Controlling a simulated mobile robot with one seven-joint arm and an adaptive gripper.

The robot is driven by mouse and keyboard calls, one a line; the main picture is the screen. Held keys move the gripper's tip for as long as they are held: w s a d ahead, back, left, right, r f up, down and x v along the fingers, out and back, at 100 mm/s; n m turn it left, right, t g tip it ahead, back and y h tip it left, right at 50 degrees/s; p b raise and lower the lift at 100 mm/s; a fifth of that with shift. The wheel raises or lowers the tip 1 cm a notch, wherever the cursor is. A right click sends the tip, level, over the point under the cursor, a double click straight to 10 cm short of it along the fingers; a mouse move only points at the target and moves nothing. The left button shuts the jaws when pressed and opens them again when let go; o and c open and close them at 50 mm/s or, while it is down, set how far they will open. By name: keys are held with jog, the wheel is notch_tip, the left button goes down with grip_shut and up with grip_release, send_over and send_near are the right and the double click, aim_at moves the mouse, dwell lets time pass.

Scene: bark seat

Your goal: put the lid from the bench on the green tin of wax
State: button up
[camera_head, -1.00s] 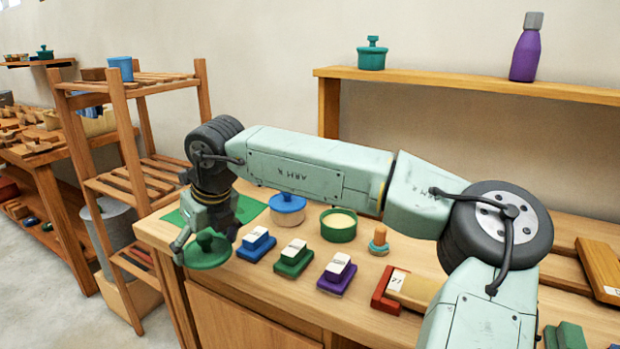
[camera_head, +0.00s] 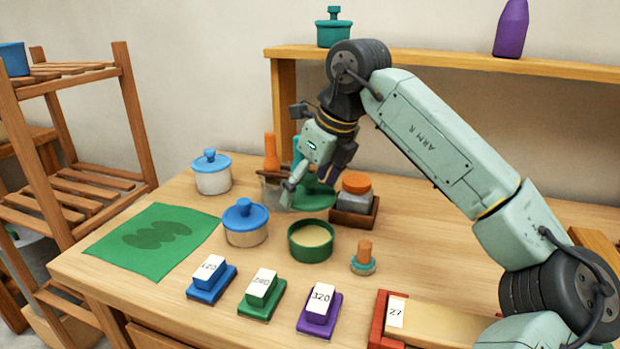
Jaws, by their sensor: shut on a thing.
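The green tin of wax (camera_head: 311,253) stands open on the bench, with pale wax showing inside. My gripper (camera_head: 306,188) is above the bench behind the tin, pointing down. It is shut on the green lid (camera_head: 318,196), which is partly hidden by the fingers. The lid is apart from the tin, up and behind it in the picture, and looks tilted. Its exact height over the bench is hard to tell.
A blue-lidded pot (camera_head: 245,223) stands left of the tin. Numbered blocks (camera_head: 262,292) line the front. A green cloth (camera_head: 152,237) lies at left.

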jog(key=shift+d, duration=0.25)
jog(key=shift+s+f+b, duration=0.1)
jog(key=shift+f+b, duration=0.55)
jog(key=shift+f, duration=0.05)
jog(key=shift+a+f+b, duration=0.1)
jog(key=shift+f+b, duration=1.85)
jog(key=shift+f, duration=0.7)
jog(key=shift+f+b, duration=0.4)
jog(key=shift+f, duration=0.2)
jog(key=o, duration=1)
jog(key=shift+r, duration=0.15)
jog(key=shift+r+p, duration=2.7)
jog(key=shift+r, duration=0.7)
